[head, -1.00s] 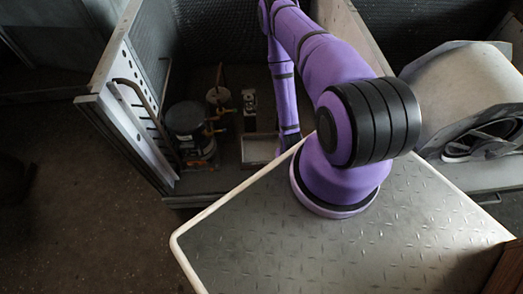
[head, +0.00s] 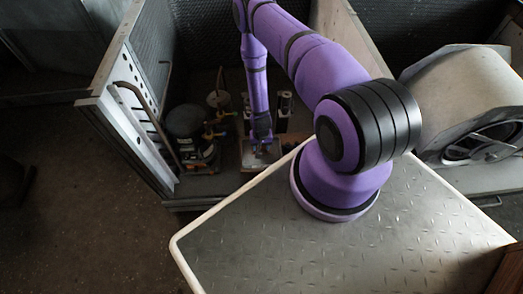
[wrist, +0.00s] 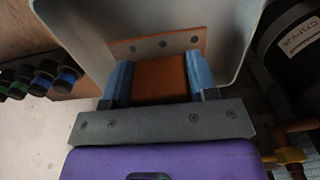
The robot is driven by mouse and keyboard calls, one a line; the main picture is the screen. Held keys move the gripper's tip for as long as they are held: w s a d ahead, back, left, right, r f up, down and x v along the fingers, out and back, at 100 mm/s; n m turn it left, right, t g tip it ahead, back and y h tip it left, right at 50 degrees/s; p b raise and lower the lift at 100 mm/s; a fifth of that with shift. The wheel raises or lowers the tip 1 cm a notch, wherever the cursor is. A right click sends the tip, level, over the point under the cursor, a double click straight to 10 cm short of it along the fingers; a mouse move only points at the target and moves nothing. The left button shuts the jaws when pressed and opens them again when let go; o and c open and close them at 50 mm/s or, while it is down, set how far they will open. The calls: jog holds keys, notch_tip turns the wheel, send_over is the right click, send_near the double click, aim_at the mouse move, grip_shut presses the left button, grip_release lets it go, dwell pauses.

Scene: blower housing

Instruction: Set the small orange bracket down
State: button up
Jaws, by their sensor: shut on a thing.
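The small orange bracket (wrist: 159,80) is between the blue fingertips of my gripper (wrist: 160,86) in the wrist view. A flat orange part with a row of holes shows just beyond the fingers. A pale grey tray (wrist: 85,32) with raised walls surrounds the bracket on the far side and both sides. I cannot tell whether the bracket touches the tray floor. In the head view my gripper (head: 262,149) points down at the small tray (head: 247,160) inside the grey housing; the bracket is too small and dark there to make out.
A dark canister (head: 186,121) with brass fittings stands left of my gripper; its labelled side (wrist: 295,45) shows at right in the wrist view. Several dark cylinders with blue and green bands (wrist: 45,78) stand at left. The housing's perforated wall (head: 130,110) is further left.

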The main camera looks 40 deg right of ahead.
aim_at(262, 149)
jog(key=shift+s+f, duration=0.15)
jog(key=shift+f, duration=1.55)
jog(key=o, duration=1)
jog(key=shift+f, duration=0.1)
jog(key=shift+c, duration=0.2)
